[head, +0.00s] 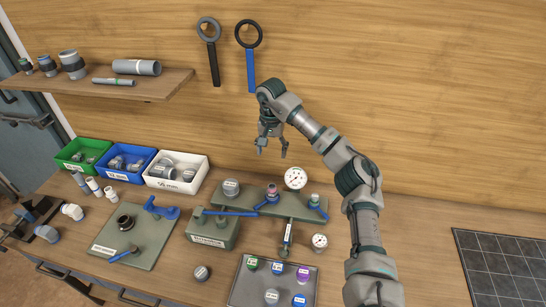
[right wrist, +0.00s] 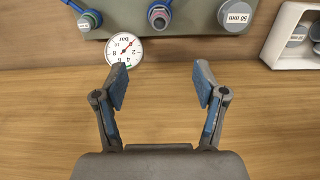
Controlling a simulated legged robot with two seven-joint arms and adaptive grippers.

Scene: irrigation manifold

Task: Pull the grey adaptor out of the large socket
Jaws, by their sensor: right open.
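My right gripper (head: 272,152) is open and empty, in front of the wooden wall above the back of the bench. Its two fingers stand apart in the right wrist view (right wrist: 160,85). A round grey fitting (head: 231,187) with a 50 mm label sits at the left end of the green manifold (head: 300,207). It also shows at the top right of the right wrist view (right wrist: 235,14), apart from the fingers. It looks like the grey adaptor; the socket under it is hidden. My left gripper is not in view.
A pressure gauge (head: 295,178) and blue-handled valves (head: 271,194) stand on the manifold near the fitting. A white bin (head: 203,172) is to its left. A grey tray (head: 240,292) with coloured caps lies in front. The wall holds two ring-headed tools (head: 249,60).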

